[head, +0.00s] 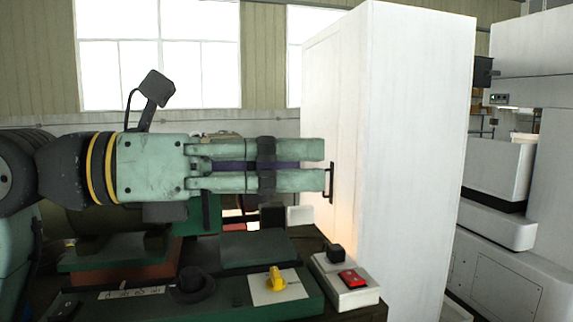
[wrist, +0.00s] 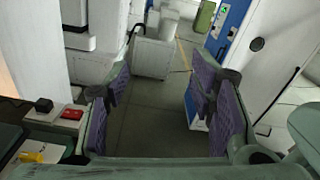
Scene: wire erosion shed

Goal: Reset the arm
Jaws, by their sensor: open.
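My gripper (head: 320,165) is stretched out to the right in the head view, with its pale green fingers level and a gap between them. Its tips appear close to the white cabinet (head: 395,150) and its dark handle (head: 331,183); I cannot tell whether they touch. In the wrist view my gripper (wrist: 163,78) is open, with purple pads on both fingers and nothing between them. The floor shows through the gap.
Below my arm is a green machine bed with a yellow knob (head: 275,280). A control box (head: 345,285) with a red switch (head: 352,278) sits beside the cabinet. The wrist view shows a grey cabinet (wrist: 153,57), a blue panel (wrist: 228,28) and clear floor (wrist: 150,125).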

